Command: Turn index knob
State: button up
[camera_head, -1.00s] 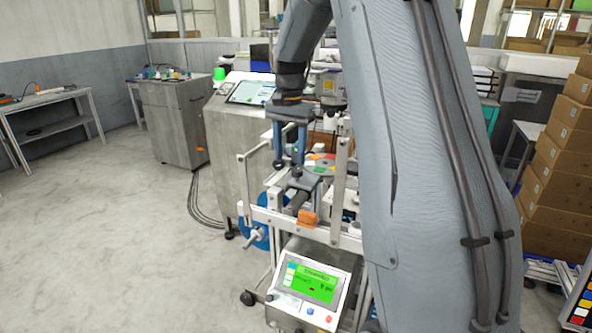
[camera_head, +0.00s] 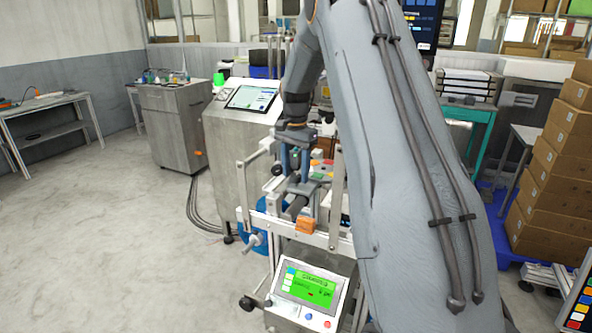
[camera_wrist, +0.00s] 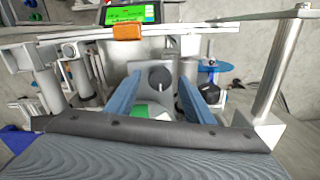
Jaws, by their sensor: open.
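The likely index knob is a dark round knob (camera_wrist: 160,77) on a grey plate (camera_wrist: 153,60). In the wrist view it sits between the blue fingers of my gripper (camera_wrist: 158,92), with a gap on both sides. The fingers are apart and hold nothing. In the head view my gripper (camera_head: 295,178) points down over the white-framed machine (camera_head: 262,220), and its fingers hide the knob there. How far the fingertips are above the plate is hard to tell.
An orange block (camera_head: 305,226) sits on the machine's front rail. A panel with a green screen (camera_head: 308,285) stands below it. White uprights (camera_head: 337,195) flank my gripper. Another dark knob (camera_head: 277,168) is just left of my fingers. A tablet console (camera_head: 250,98) stands behind.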

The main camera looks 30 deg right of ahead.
jog(key=c, duration=1)
jog(key=shift+c, duration=0.2)
jog(key=shift+n, duration=0.3)
jog(key=n+p, duration=0.1)
jog(key=n, duration=0.2)
jog(key=shift+n, duration=0.4)
jog(key=n, duration=0.4)
jog(key=shift+n+p, duration=0.3)
jog(key=shift+p, duration=0.05)
jog(key=n, duration=0.4)
jog(key=shift+w+p, duration=0.1)
jog(key=shift+p, duration=0.2)
jog(key=n, duration=0.4)
jog(key=shift+n, duration=0.5)
